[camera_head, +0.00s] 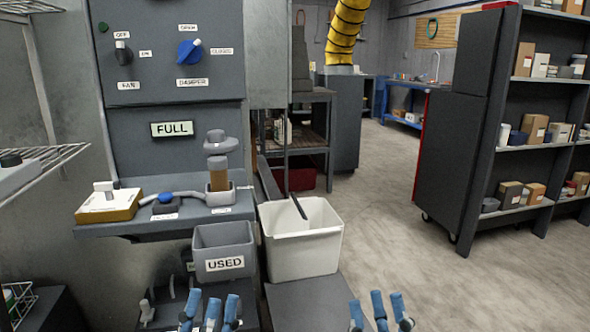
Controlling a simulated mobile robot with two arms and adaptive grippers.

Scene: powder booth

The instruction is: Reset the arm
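My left gripper (211,308) shows at the bottom edge of the head view, in front of the grey bin labelled USED. Its blue-tipped fingers point up and stand apart, with nothing between them. My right gripper (379,305) shows at the bottom edge to the right, over the open floor. Its blue-tipped fingers are also spread and empty. Both arms are hidden below the frame. Neither gripper appears to touch anything.
Below are the USED bin (224,240) and a white bin (300,250). The floor (450,290) at right is clear.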

